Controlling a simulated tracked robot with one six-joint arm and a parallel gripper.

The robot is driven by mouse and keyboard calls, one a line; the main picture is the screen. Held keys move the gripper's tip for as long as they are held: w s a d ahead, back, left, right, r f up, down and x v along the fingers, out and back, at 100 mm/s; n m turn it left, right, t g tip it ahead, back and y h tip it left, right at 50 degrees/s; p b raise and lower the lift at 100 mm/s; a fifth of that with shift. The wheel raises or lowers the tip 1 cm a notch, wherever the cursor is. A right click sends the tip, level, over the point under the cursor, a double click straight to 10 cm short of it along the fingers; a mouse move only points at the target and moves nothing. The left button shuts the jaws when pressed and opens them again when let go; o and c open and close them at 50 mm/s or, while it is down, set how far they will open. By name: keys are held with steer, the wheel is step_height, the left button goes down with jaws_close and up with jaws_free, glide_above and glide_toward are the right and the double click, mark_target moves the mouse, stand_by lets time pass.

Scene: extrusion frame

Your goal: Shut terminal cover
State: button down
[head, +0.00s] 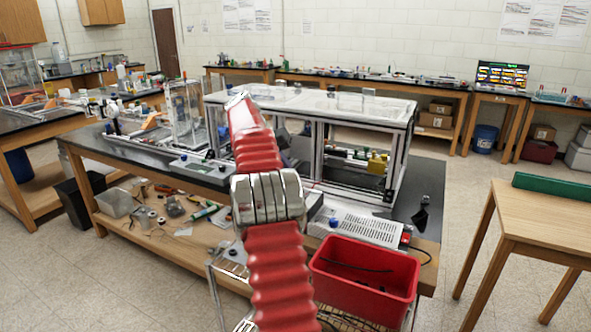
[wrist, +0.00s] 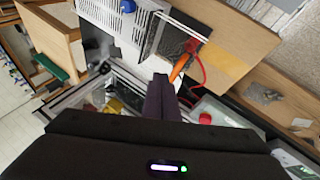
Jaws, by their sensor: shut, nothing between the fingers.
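The white perforated power unit (head: 365,226) lies on the table's front edge in front of the extrusion frame; it also shows at the top of the wrist view (wrist: 110,20). In the wrist view, a dark flat panel with a bright edge (wrist: 158,42) stands beside the unit, next to an orange and red lead (wrist: 181,66). This panel may be the terminal cover; I cannot tell its angle for sure. My gripper (wrist: 161,80) is shut and empty, its dark fingertips just short of the panel in the picture. I cannot tell whether they touch. In the head view my red arm hides that area.
The aluminium extrusion frame (head: 398,150) with clear panels stands on the black tabletop behind the unit. A red bin (head: 365,285) with a black cable is below the table's front edge. A wooden table (head: 545,215) stands at right, with open floor between.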

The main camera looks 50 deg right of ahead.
steer(key=w+f, duration=0.2)
steer(key=f, duration=0.1)
steer(key=shift+w+a, duration=0.15)
steer(key=shift+w, duration=0.05)
steer(key=shift+f, duration=0.1)
stand_by(0.3)
